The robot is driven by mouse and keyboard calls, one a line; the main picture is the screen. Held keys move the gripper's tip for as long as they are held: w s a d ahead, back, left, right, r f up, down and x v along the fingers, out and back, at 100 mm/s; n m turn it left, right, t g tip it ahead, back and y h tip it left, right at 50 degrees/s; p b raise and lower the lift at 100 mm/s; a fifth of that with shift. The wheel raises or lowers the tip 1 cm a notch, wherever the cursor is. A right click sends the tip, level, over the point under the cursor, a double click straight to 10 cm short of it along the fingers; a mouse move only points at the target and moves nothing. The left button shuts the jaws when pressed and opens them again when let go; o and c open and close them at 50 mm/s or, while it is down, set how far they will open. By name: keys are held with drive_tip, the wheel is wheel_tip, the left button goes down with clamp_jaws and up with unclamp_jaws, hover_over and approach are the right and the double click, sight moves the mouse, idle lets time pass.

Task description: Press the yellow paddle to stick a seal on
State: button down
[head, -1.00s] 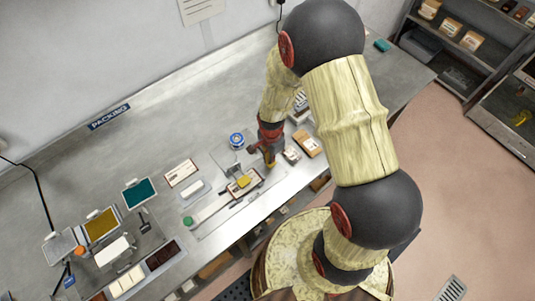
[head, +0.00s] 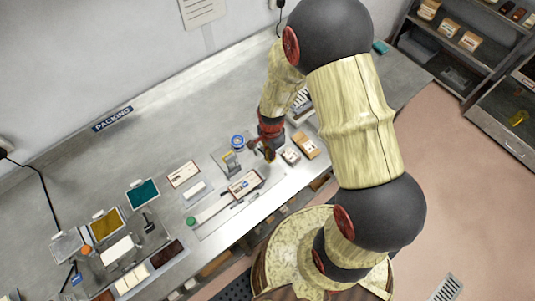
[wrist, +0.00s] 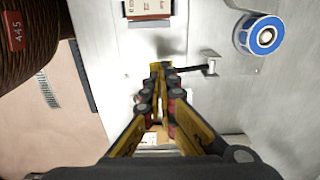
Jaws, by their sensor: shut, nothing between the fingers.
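My gripper (head: 267,153) is shut and empty, low over the bench at the front edge of the stamping station. In the wrist view its fingers (wrist: 160,76) come together near a dark rod (wrist: 188,69) that runs from a small grey bracket (wrist: 211,64). A yellow patch at the fingertips may be the yellow paddle or the tips themselves; I cannot tell. The white box with a brown rim (head: 245,184) lies uncovered on the station, left of my gripper; it also shows in the wrist view (wrist: 148,10). I cannot make out a seal on it.
A blue-and-white roll (head: 237,142) stands behind the bracket. A brown box (head: 305,145) and a small pale box (head: 290,155) stand right of my gripper. Trays and a dark green panel (head: 142,194) fill the left of the bench.

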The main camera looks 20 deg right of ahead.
drive_tip(key=shift+r+p, duration=1.55)
drive_tip(key=shift+r, duration=0.95)
drive_tip(key=shift+s+n, duration=0.45)
drive_tip(key=shift+n, duration=0.45)
drive_tip(key=s+r+n+t+b, duration=0.5)
drive_tip(key=s+r+n+b, duration=0.7)
drive_tip(key=b, duration=1)
wheel_tip(320, 180, up, 3)
drive_tip(key=shift+s+r+n+t, duration=0.15)
drive_tip(key=shift+s+n+t, duration=0.15)
drive_tip(key=shift+s, duration=0.2)
